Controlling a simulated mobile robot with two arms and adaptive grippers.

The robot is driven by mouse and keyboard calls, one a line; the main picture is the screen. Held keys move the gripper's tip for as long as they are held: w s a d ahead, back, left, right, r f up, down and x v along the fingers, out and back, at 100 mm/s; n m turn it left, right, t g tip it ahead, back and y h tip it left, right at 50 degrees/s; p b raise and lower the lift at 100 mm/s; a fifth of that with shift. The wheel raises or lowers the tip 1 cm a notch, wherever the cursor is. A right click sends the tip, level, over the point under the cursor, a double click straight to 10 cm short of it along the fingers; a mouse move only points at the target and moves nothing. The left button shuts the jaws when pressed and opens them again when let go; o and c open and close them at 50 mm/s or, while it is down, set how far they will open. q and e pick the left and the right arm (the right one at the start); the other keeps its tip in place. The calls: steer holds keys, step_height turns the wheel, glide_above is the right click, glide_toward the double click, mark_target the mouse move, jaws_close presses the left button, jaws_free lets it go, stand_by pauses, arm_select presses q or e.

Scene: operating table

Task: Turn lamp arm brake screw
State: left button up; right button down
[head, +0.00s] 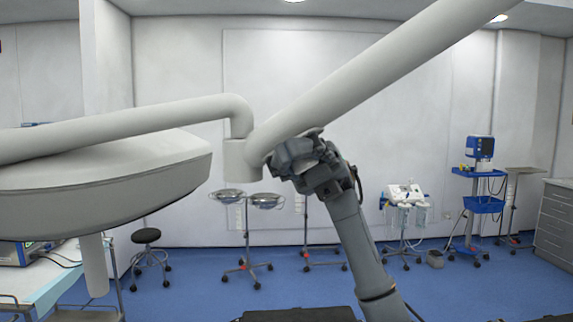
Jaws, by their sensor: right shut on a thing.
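The lamp arm (355,70) is a thick pale tube that runs from the upper right down to a joint (240,158) in the middle of the head view. A second pale tube (130,117) bends from this joint to the left, above the large lamp head (100,185). My right gripper (283,168) is dark grey, raised from below, and is against the lower end of the lamp arm beside the joint. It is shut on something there. The brake screw itself is hidden behind the gripper. My left gripper is not in view.
A steel stand with two bowls (268,201), a black stool (146,236), a blue trolley (484,205) and a drawer cabinet (555,225) stand farther back. A table (45,283) is at the lower left. Blue floor (310,285) is open in the middle.

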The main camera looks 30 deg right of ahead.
steer(key=n+g+h, duration=0.1)
steer(key=g, duration=0.1)
steer(key=n+g+h+b, duration=0.1)
steer(key=n+g+h, duration=0.1)
steer(key=g, duration=0.1)
steer(key=d+n+g+h+b, duration=0.1)
steer(key=g, duration=0.1)
steer(key=shift+s+r+n+h, duration=0.25)
steer(key=shift+r+n+h, duration=0.05)
steer(key=shift+h, duration=0.1)
steer(key=shift+d+g, duration=0.1)
steer(key=shift+g, duration=0.3)
steer(key=c, duration=1.4)
jaws_free()
steer(key=shift+o, duration=0.2)
steer(key=shift+w, duration=0.1)
steer(key=v, duration=1.2)
steer(key=shift+r, duration=0.1)
